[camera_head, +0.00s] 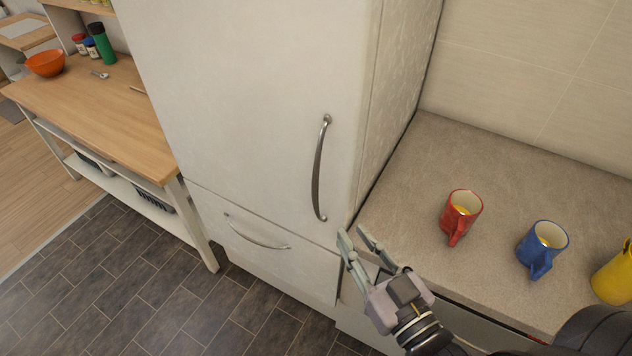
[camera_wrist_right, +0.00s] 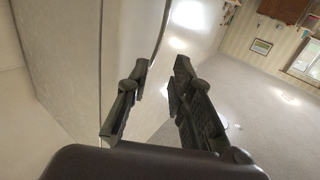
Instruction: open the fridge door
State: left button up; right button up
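The white fridge door (camera_head: 250,110) is shut, with a curved metal handle (camera_head: 319,168) upright near its right edge. My right gripper (camera_head: 356,236) is below and to the right of the handle, apart from it in the head view. Its two fingers are spread with nothing between them. In the right wrist view the open gripper (camera_wrist_right: 157,82) shows both fingers apart, with a pale glossy surface (camera_wrist_right: 128,50) beyond them. My left gripper is in neither view.
A lower drawer (camera_head: 250,225) with its own handle is shut below the door. A stone counter (camera_head: 400,215) to the right bears a red mug (camera_head: 461,212), a blue mug (camera_head: 541,246) and a yellow mug (camera_head: 614,275). A wooden table (camera_head: 100,105) stands left. Dark tiled floor lies in front.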

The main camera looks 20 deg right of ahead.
jog(key=b, duration=0.4)
send_near(318, 185)
jog(key=w, duration=0.4)
jog(key=shift+w+a, duration=0.15)
jog(key=shift+a, duration=0.25)
jog(key=w, duration=0.1)
jog(key=w+p, duration=0.1)
jog(key=w, duration=0.1)
jog(key=w+p, duration=0.1)
jog(key=w, duration=0.1)
jog(key=shift+w+a+r, duration=0.1)
jog(key=shift+a+r, duration=0.05)
jog(key=shift+a, duration=0.25)
jog(key=shift+w+a, duration=0.1)
jog(key=shift+w, duration=0.5)
jog(key=shift+c, duration=0.2)
grip_shut()
